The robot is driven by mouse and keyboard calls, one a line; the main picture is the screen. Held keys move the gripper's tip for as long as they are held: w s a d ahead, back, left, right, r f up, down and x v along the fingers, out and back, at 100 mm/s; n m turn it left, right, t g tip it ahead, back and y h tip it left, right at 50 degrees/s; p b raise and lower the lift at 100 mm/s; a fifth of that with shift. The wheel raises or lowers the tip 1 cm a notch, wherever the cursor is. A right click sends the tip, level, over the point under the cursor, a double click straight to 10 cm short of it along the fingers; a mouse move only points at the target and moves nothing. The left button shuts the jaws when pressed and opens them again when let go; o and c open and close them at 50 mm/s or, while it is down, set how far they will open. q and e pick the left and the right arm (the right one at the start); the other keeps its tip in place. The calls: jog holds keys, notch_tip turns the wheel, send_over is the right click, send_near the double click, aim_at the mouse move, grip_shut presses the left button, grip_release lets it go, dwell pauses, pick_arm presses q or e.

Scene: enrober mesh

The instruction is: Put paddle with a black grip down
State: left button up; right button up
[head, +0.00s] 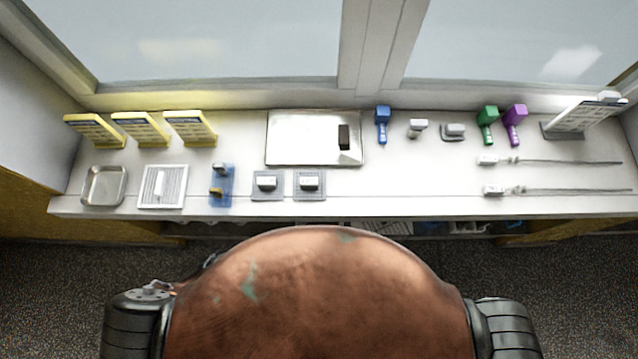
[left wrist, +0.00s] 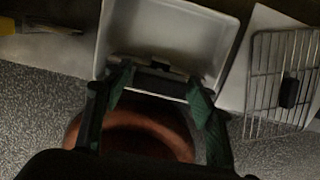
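I cannot pick out a paddle with a black grip for certain in either view. In the left wrist view my left gripper (left wrist: 160,84) has its two dark green fingers spread apart. A pale tray (left wrist: 222,30) lies beyond them, with a small dark piece (left wrist: 160,66) at its near edge, between the fingertips; I cannot tell what it is. A wire rack (left wrist: 262,80) with a black block (left wrist: 289,92) on it is to the right. Neither gripper shows in the head view, and the right gripper shows nowhere.
The white counter holds a metal plate (head: 300,135) with a black rectangle (head: 344,137), a small tray (head: 105,185), a white grid (head: 174,186), and yellow stands (head: 190,127). Blue (head: 382,120), green (head: 487,120) and purple (head: 515,120) tools stand right. Two thin rods (head: 575,161) (head: 575,191) lie there.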

pick_arm(q)
jog(key=shift+o, duration=0.7)
jog(key=r+p, duration=0.1)
jog(key=r, duration=0.1)
jog(key=r+p, duration=0.1)
jog(key=r, duration=0.1)
jog(key=r+p, duration=0.1)
jog(key=r, duration=0.2)
jog(key=shift+s, duration=0.35)
jog(key=shift+s+r, duration=0.15)
jog(key=shift+r, duration=0.2)
